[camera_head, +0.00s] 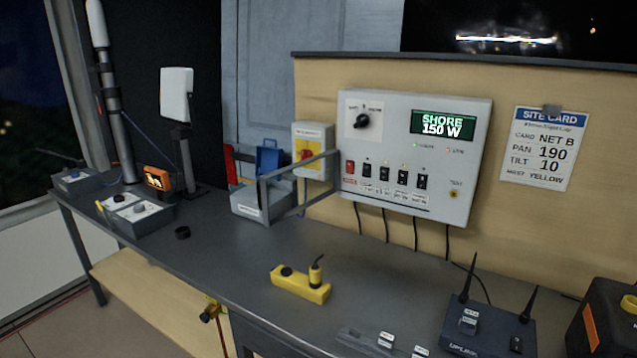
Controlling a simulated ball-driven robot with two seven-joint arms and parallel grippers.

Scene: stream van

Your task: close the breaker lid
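The breaker panel is a pale grey box (455,125) on the wooden back wall. Its lower row shows a red switch (350,167) and several black breaker switches (402,177), all uncovered. The breaker lid looks like a grey rectangular frame (300,168) at the panel's left edge. It stands open, swung out from the panel toward me and to the left. I see the bin and the isolator box through it. Neither of my grippers is in view, and nothing touches the lid.
A grey bin (246,203) and a yellow-faced isolator box (313,134) are behind the lid. A yellow block (300,284) lies on the dark bench (225,255). A router (490,325) with two antennas stands front right. The bench below the panel is mostly clear.

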